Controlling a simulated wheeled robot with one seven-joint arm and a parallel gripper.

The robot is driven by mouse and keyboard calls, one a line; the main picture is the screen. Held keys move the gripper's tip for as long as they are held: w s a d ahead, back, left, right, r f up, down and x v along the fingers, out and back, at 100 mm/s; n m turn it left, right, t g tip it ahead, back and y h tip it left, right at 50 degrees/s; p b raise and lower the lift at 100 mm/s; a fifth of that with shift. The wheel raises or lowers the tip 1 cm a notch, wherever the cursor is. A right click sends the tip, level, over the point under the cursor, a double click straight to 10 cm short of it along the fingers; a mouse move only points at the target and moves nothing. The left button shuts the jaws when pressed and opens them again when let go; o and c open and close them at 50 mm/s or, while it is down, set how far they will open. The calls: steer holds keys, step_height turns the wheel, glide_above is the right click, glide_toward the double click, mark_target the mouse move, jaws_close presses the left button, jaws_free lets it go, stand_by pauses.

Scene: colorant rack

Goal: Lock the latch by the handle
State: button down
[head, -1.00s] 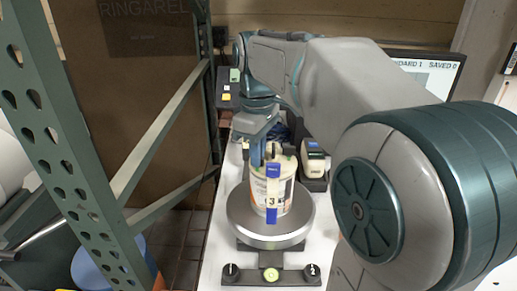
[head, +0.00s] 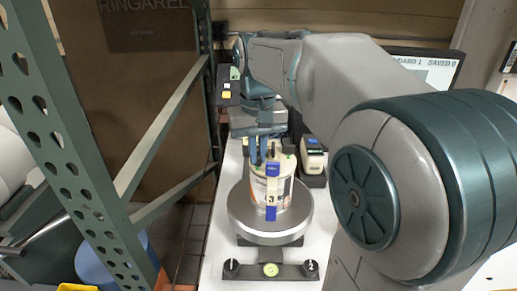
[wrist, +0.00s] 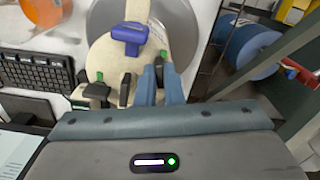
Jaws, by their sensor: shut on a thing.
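A white paint can (head: 284,194) with a cream lid stands upright on a round metal plate (head: 240,222). Its blue-and-white label with a 3 faces the head camera. In the wrist view I look down on the cream lid (wrist: 180,32), with a blue piece (wrist: 130,35) and several black levers with green marks around the rim. My gripper (head: 264,160) comes down at the can's top edge. In the wrist view its blue-grey fingers (wrist: 160,72) are close together on a small dark piece, probably the latch handle. The fingers hide most of it.
A handheld white device (head: 313,156) stands behind the can to the right. A green perforated rack post (head: 45,120) rises at the left. A base bar (head: 270,271) lies in front of the plate. The wrist view shows a keyboard (wrist: 37,72) and a blue bucket (wrist: 252,48).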

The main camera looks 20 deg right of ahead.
mark_target(258, 155)
steer(key=shift+m, duration=0.6)
steer(key=c, duration=1.5)
jaws_free()
steer(key=shift+c, duration=0.2)
step_height(258, 155, up, 8)
steer(key=p, duration=0.7)
